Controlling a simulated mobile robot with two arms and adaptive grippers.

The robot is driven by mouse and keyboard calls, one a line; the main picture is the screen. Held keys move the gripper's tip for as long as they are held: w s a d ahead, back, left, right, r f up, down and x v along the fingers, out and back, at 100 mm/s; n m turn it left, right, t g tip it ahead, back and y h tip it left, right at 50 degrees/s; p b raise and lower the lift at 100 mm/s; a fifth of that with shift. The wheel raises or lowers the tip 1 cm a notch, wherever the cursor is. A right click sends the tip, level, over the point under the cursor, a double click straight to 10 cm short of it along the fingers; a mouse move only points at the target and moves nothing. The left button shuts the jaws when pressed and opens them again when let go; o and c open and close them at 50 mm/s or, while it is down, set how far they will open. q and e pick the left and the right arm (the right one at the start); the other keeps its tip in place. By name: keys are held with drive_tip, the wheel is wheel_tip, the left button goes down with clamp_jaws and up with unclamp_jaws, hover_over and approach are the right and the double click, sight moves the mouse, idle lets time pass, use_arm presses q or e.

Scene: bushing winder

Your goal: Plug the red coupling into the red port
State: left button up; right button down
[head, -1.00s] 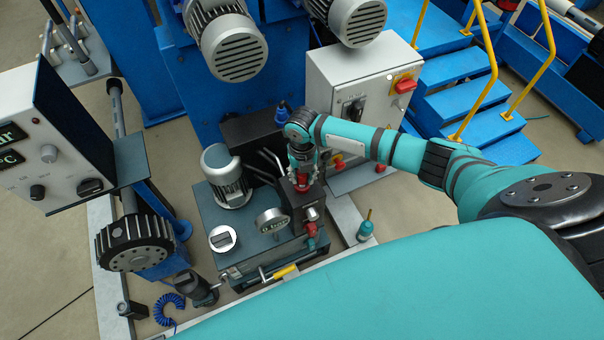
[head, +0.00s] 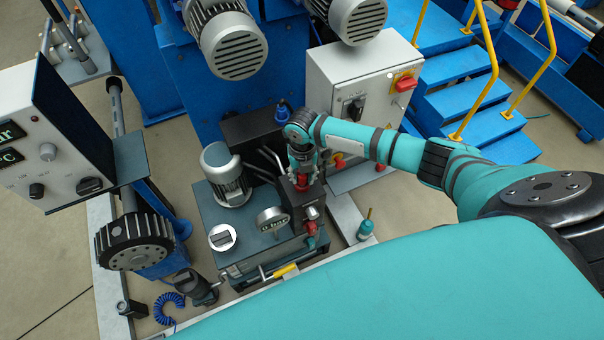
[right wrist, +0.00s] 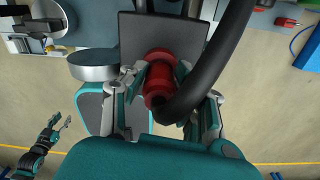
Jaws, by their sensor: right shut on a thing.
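My right gripper (head: 301,170) points down at the dark block (head: 298,204) on the hydraulic unit. In the right wrist view its fingers (right wrist: 162,98) are shut around the red coupling (right wrist: 157,88), which has a thick black hose (right wrist: 212,70) bending away from it. A wider red ring (right wrist: 158,57) shows at the coupling's far end, against the dark block; it appears to be the red port. The fingers and hose partly hide the joint, so I cannot tell how deep the coupling sits. My left gripper (right wrist: 60,124) hangs empty with fingers apart at lower left.
A pressure gauge (head: 272,220), a grey motor (head: 226,175) and a red-handled valve (head: 311,229) crowd around the block. A grey switch cabinet (head: 365,80) stands behind my right arm.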

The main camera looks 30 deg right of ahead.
use_arm(q)
drive_tip(key=shift+f+b, duration=0.45)
drive_tip(key=shift+f, duration=0.05)
drive_tip(key=shift+r, duration=0.25)
drive_tip(key=shift+r+p, duration=0.35)
drive_tip(key=shift+p, duration=0.25)
drive_tip(key=shift+r, duration=0.15)
idle(2.7)
drive_tip(key=shift+r+p, duration=0.35)
drive_tip(key=shift+p, duration=0.15)
drive_tip(key=shift+r, duration=0.1)
idle(2.5)
drive_tip(key=shift+r+p, duration=0.3)
drive_tip(key=shift+p, duration=0.1)
idle(0.4)
